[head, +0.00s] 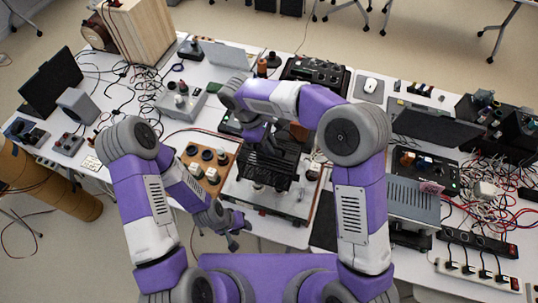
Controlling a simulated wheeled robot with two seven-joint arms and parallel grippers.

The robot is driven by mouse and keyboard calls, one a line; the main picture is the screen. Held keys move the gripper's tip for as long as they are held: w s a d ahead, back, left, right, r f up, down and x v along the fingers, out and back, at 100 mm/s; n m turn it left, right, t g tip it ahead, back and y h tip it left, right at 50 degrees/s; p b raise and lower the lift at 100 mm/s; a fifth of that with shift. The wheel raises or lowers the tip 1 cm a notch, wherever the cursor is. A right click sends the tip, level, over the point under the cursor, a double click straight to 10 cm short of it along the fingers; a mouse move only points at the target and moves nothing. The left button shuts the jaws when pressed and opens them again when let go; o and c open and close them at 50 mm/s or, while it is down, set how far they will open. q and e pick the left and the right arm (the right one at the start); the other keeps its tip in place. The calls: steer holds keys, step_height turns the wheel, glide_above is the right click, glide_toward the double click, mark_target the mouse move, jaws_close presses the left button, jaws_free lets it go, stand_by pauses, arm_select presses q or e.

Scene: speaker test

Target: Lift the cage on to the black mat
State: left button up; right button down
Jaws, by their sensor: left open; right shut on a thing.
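A black slatted cage (268,171) is in the middle of the table in the head view. My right gripper (262,143) is shut on its upper part, and my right forearm hides some of what lies behind. The cage is over a pale flat-topped unit (262,198); I cannot tell whether it touches it. A flat dark patch, perhaps the black mat (324,222), lies to the right of that unit, partly hidden by my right arm. My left gripper (238,232) is open and empty near the table's front edge, left of and below the cage.
A wooden board with several round knobs (206,163) lies left of the cage. Right of my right arm are a grey vented box (405,198), tangled cables (485,205) and a power strip (480,273). A laptop (437,125) stands behind. The table is crowded.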

steer(key=shift+r, duration=0.9)
